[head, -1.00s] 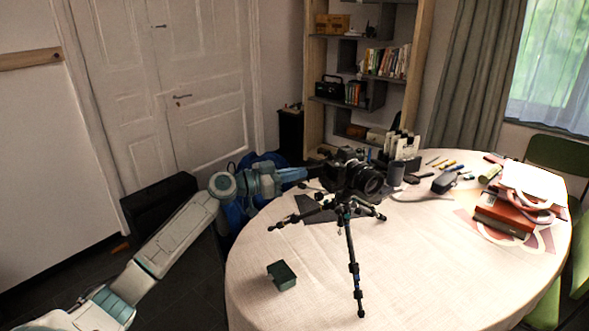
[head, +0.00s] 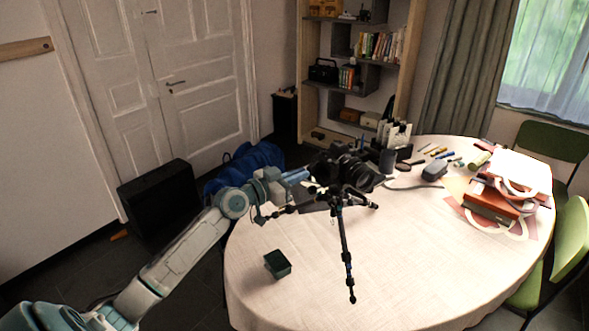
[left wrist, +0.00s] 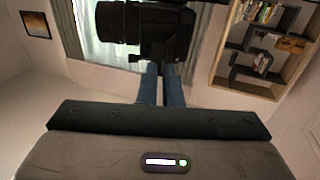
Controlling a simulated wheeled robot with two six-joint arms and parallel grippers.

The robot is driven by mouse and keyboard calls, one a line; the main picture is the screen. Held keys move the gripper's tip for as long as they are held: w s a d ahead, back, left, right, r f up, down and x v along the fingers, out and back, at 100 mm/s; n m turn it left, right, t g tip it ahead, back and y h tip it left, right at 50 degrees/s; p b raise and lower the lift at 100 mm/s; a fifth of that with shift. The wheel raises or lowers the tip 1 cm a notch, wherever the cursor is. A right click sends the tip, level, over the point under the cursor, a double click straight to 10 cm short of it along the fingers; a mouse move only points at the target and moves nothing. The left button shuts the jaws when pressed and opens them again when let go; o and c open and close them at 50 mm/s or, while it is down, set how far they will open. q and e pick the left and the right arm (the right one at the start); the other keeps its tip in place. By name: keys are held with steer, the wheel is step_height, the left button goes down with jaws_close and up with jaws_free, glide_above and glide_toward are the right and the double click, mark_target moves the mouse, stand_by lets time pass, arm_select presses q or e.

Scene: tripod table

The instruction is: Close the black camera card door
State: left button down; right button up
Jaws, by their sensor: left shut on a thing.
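The black camera (head: 340,170) sits on a tripod (head: 345,245) on the round table. In the left wrist view, its dark body (left wrist: 172,28) fills the top middle, with the lens toward the left. My left gripper (head: 308,177) reaches the camera's left side. In the left wrist view, the blue fingers (left wrist: 161,72) are close together at a small dark part under the camera body. They are shut on a part of the camera; the card door cannot be clearly made out, nor how far open it is. My right gripper is not in view.
A small dark green box (head: 277,264) lies on the table (head: 400,270) at the front left. Red books (head: 490,205) and papers are at the right.

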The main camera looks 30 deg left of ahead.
arm_select(q)
steer(key=shift+d+n+t+y+p, duration=0.4)
steer(key=shift+d+n+y+p, duration=0.4)
steer(key=shift+y, duration=0.4)
steer(key=d, duration=0.1)
steer(key=d+p, duration=0.1)
steer(key=shift+w+d, duration=0.3)
steer(key=shift+w, duration=0.05)
steer(key=c, duration=2)
jaws_free()
steer(key=shift+w+d+f, duration=0.1)
steer(key=shift+f, duration=0.05)
steer(key=o, duration=0.4)
steer(key=shift+d, duration=0.15)
steer(key=shift+c, duration=0.2)
